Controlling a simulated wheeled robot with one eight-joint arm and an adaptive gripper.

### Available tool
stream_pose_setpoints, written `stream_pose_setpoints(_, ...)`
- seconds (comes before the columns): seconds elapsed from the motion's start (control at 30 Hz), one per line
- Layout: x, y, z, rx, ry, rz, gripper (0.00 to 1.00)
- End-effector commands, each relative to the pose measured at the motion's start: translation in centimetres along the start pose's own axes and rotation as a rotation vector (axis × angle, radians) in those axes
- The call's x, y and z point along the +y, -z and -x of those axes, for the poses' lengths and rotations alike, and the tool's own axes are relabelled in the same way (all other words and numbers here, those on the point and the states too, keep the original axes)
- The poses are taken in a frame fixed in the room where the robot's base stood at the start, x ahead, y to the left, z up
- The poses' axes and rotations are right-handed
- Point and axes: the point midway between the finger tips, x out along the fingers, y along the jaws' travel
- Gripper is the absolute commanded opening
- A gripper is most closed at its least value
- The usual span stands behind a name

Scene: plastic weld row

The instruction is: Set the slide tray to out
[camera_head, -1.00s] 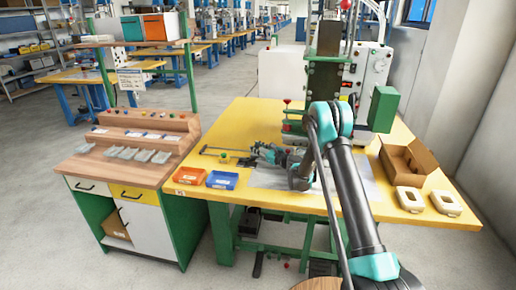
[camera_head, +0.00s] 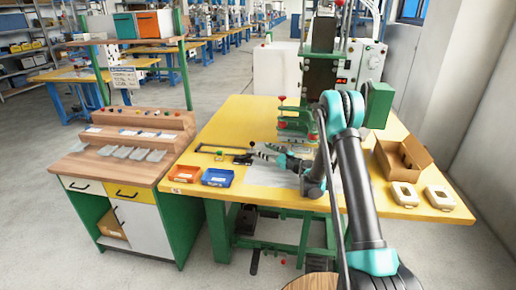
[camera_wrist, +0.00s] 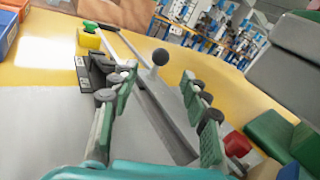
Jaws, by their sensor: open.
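In the wrist view, a dark ball knob (camera_wrist: 160,57) stands on a long grey metal bar, which looks like the slide tray (camera_wrist: 165,115). My gripper (camera_wrist: 158,76) is open, with its green-padded fingers apart on either side of the bar. The knob shows between and beyond the fingertips, and I see no contact. In the head view, my gripper (camera_head: 256,151) is low over the yellow table, left of the press (camera_head: 297,125). The knob is too small to make out there. My arm hides part of the press base.
An orange bin (camera_head: 185,174) and a blue bin (camera_head: 218,177) stand at the table's front left edge. A cardboard box (camera_head: 402,157) and two pale parts lie on the right. In the wrist view, a black block (camera_wrist: 92,72) sits close to the left finger.

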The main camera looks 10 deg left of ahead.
Motion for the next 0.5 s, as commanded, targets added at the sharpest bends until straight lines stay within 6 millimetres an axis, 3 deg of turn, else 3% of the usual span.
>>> stream_pose_setpoints(0.2, 0.0, 0.0, 2.3, 0.0, 0.0, 0.0, 0.46)
stream_pose_setpoints(0.5, 0.0, 0.0, 2.6, 0.0, -0.001, 0.0, 0.46)
